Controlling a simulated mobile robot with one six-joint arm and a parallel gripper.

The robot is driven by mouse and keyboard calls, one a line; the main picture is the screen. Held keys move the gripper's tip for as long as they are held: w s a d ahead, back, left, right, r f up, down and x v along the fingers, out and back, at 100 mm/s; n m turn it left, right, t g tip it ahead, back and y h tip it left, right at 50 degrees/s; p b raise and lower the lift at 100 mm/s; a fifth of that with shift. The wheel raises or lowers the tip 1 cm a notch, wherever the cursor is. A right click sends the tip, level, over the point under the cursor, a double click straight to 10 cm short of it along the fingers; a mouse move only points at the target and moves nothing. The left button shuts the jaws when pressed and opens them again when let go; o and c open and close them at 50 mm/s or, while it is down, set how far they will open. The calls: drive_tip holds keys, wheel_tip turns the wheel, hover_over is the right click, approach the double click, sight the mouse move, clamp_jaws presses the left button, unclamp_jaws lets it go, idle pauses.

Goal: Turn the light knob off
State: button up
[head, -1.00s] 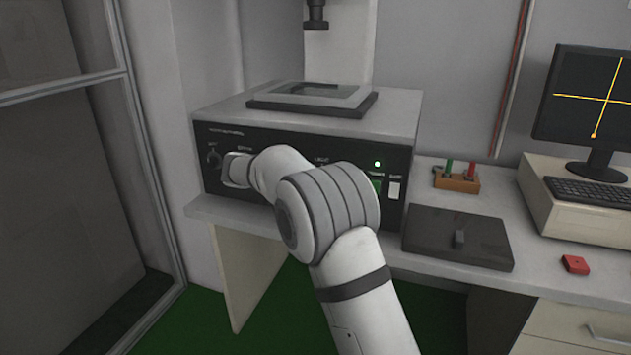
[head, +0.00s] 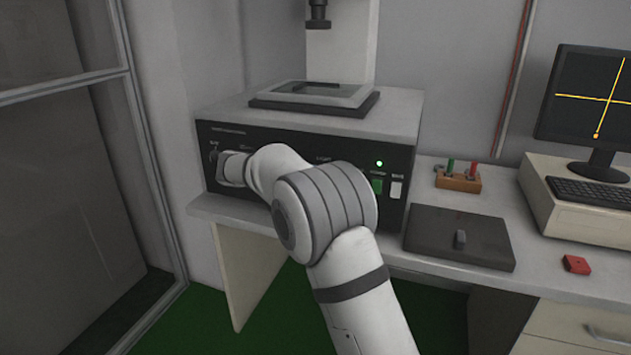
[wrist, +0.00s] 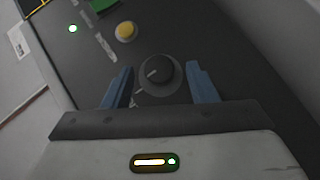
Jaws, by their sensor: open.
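A round dark knob (wrist: 156,72) with a white pointer line sits on the dark panel in the wrist view. Its label cannot be read there. My gripper (wrist: 160,69) is open, with one blue finger on each side of the knob. Whether either finger touches it I cannot tell. In the head view my arm reaches to the black front panel (head: 290,148) of the grey box, and my own links hide the fingers and the middle of the panel. A small "LIGHT" label seems to show just above my arm.
Another knob (head: 213,157) shows at the panel's left end. A lit green lamp (head: 379,163), a green switch (head: 377,186) and a white switch (head: 396,190) are at the right. A yellow button (wrist: 126,31) is near the fingers. A dark flat box (head: 458,238) lies on the desk.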

drive_tip(key=v, duration=0.6)
drive_tip(key=shift+a+p, duration=0.25)
drive_tip(key=shift+p, duration=0.1)
drive_tip(key=shift+s+r, duration=0.1)
drive_tip(key=s+d+r+g+y+p, duration=0.25)
drive_tip(key=s+d+r+p, duration=0.2)
drive_tip(key=s+d, duration=0.35)
drive_tip(key=s+d+r+g+y+p, duration=0.2)
drive_tip(key=s+d+r+y+p, duration=0.1)
drive_tip(key=s+d+p, duration=0.3)
drive_tip(key=s+d+y+p, duration=0.2)
drive_tip(key=s+y+p, duration=0.1)
drive_tip(key=s, duration=0.8)
drive_tip(key=s+d+r+y+p, duration=0.1)
drive_tip(key=s+d+y+p, duration=0.1)
drive_tip(key=s, duration=1)
drive_tip(key=shift+r+m+t+y+p, duration=0.25)
drive_tip(key=shift+t+y+p, duration=0.3)
drive_tip(key=shift+p, duration=0.6)
drive_tip(key=shift+d, duration=0.1)
drive_tip(key=shift+c, duration=0.2)
